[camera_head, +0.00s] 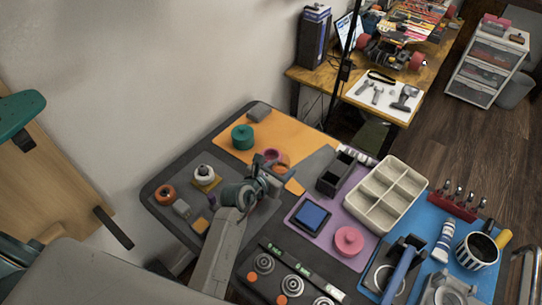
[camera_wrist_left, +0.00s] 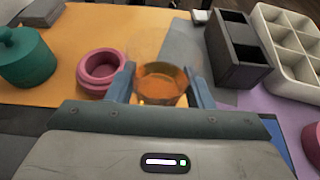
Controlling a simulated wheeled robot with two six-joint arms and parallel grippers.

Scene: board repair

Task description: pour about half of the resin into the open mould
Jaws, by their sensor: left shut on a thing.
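My left gripper (camera_head: 274,178) is shut on a clear cup of amber resin; the cup shows between the fingers in the left wrist view (camera_wrist_left: 162,84) and partly in the head view (camera_head: 282,168). The cup looks about upright, with resin in its lower part. The pink open mould (camera_wrist_left: 100,72) is a round ring-shaped piece on the orange mat, just left of the cup in the wrist view. In the head view the mould (camera_head: 271,155) is partly hidden behind the gripper. My right gripper is not in view.
A green lidded round piece (camera_head: 243,138) stands on the orange mat (camera_head: 285,129) left of the mould. A black divided box (camera_head: 335,174) and a cream compartment tray (camera_head: 385,196) stand to the right. Several small parts and dials sit nearer me.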

